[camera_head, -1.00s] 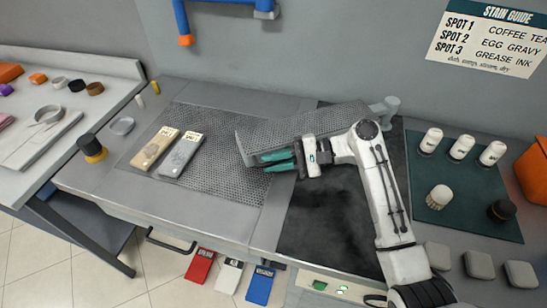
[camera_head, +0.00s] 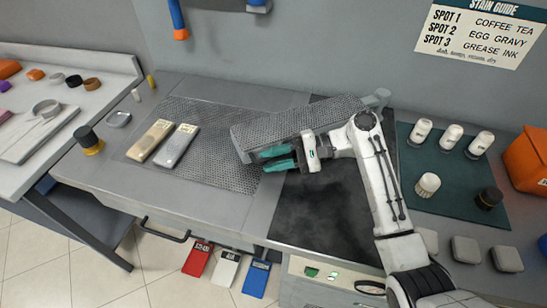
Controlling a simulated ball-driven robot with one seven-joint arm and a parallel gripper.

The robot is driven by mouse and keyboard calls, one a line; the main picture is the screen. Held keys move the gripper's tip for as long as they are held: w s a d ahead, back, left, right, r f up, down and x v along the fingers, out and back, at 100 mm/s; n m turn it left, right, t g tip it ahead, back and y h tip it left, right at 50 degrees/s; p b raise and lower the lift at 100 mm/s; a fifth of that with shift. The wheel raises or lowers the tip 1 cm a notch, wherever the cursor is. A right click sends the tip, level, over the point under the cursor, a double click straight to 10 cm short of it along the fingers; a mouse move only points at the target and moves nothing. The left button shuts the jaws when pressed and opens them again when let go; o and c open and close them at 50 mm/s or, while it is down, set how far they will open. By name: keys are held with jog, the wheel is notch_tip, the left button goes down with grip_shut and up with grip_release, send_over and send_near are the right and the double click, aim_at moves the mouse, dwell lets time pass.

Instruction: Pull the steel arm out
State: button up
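The steel arm (camera_head: 300,122) is a long grey perforated board. It extends left from a pivot at its right end (camera_head: 382,97), above the table, with its free end over the perforated table area (camera_head: 220,160). My gripper (camera_head: 266,160) is at the front edge of the steel arm, near its free left end. Its two teal fingers point left with a small gap between them. I see nothing between the fingers. The upper finger lies close against the board's front edge; whether it touches cannot be told.
Two flat bars, one tan (camera_head: 150,140) and one grey (camera_head: 177,145), lie left of the steel arm. A dark-topped yellow bottle (camera_head: 88,140) stands further left. White bottles (camera_head: 451,136) stand on a green mat (camera_head: 420,200) at right. The dark panel (camera_head: 325,220) is clear in front.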

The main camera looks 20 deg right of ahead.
jog(key=shift+w+d+f, duration=0.1)
jog(key=shift+d, duration=0.05)
dwell(0.4)
jog(key=shift+d, duration=0.25)
jog(key=b+v, duration=0.1)
jog(key=v, duration=0.9)
jog(key=shift+r+b, duration=0.2)
jog(key=shift+b, duration=0.2)
